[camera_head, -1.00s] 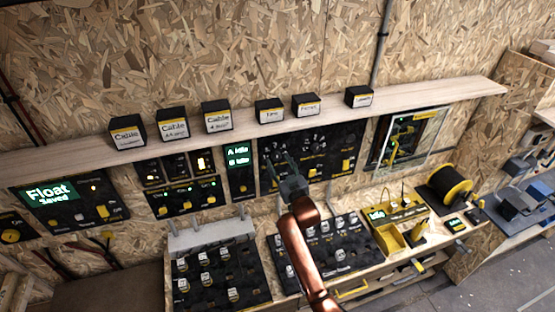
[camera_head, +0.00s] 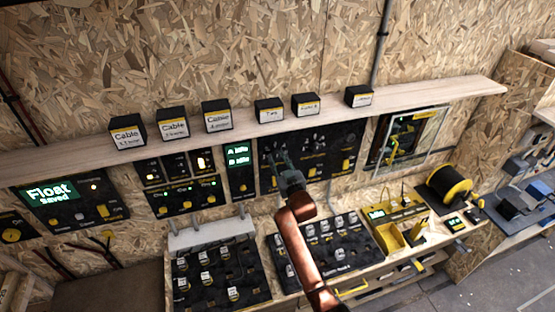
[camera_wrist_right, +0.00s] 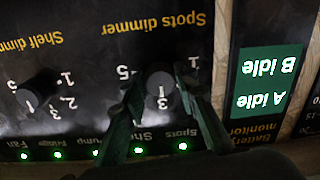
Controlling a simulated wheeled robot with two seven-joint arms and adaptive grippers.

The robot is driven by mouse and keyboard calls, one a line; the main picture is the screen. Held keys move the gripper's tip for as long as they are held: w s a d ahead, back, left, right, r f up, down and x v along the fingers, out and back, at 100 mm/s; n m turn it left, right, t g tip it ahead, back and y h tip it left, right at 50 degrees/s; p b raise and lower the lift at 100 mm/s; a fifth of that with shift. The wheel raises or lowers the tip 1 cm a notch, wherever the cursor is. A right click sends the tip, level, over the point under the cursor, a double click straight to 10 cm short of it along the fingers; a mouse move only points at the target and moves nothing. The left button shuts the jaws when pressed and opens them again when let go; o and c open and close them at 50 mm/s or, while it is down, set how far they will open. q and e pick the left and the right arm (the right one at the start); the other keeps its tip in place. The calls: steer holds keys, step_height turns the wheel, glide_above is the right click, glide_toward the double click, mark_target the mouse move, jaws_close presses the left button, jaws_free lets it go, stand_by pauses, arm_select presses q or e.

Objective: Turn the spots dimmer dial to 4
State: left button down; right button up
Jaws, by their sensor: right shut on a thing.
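The spots dimmer dial (camera_wrist_right: 159,78) is a dark round knob on the black panel, seen upside down in the right wrist view. Its printed label and a 5 beside it show; I cannot surely read where its mark points. My right gripper (camera_wrist_right: 160,92) has its dark fingers on both sides of the knob, shut on it. In the head view the right gripper (camera_head: 278,160) is at the left part of the black switch panel (camera_head: 320,165) and covers the dial. My left gripper is in neither view.
The shelf dimmer dial (camera_wrist_right: 38,92) is beside it, with a row of green lights below. A green battery display (camera_wrist_right: 266,82) is at the right of the wrist view. Above the panel runs a wooden shelf (camera_head: 250,127) with labelled boxes. A workbench with dark trays (camera_head: 335,245) is below.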

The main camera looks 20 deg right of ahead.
steer(key=shift+c, duration=1.3)
steer(key=m+p, duration=0.3)
steer(key=m, duration=0.1)
steer(key=shift+r, duration=0.15)
steer(key=m+p, duration=0.3)
steer(key=m, duration=0.2)
steer(key=shift+m, duration=0.4)
steer(key=o, duration=1.2)
steer(key=shift+c, duration=0.2)
